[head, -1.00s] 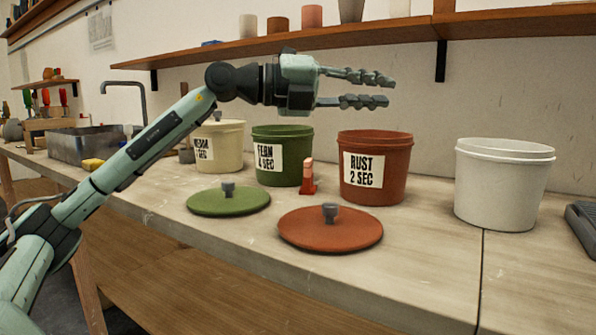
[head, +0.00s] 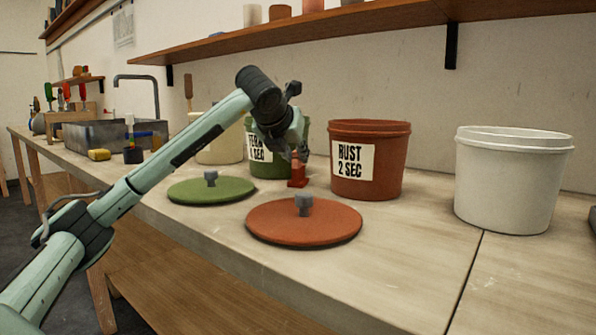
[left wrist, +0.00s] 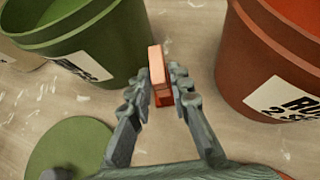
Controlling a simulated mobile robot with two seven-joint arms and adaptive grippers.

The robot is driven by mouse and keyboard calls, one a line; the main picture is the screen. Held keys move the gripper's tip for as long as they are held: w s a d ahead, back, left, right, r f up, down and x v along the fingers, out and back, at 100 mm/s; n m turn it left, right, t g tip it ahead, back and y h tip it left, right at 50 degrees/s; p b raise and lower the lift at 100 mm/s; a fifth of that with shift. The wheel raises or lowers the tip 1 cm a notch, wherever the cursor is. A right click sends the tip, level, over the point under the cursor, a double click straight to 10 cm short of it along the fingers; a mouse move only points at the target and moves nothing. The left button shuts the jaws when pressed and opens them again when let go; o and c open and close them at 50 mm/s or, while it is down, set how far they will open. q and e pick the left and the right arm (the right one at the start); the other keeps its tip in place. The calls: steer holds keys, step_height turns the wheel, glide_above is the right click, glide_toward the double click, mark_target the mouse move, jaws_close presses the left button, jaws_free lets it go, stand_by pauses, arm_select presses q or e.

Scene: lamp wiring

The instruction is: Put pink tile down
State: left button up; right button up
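The pink tile (head: 297,182) is a small upright piece, pink above and red-orange below. It stands on the bench between the green bucket and the rust bucket. In the left wrist view the pink tile (left wrist: 157,72) is between the fingertips. My right gripper is not in view.
The green FERN bucket (head: 268,170) and the RUST bucket (head: 385,150) stand close on either side. A green lid (head: 235,190) and a rust lid (head: 325,225) lie in front. A white bucket (head: 510,185) stands right; a cream bucket (head: 218,152) is behind my left arm.

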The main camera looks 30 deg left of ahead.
mark_target(302, 165)
arm_select(q)
steer(key=shift+x, duration=3.35)
jaws_close()
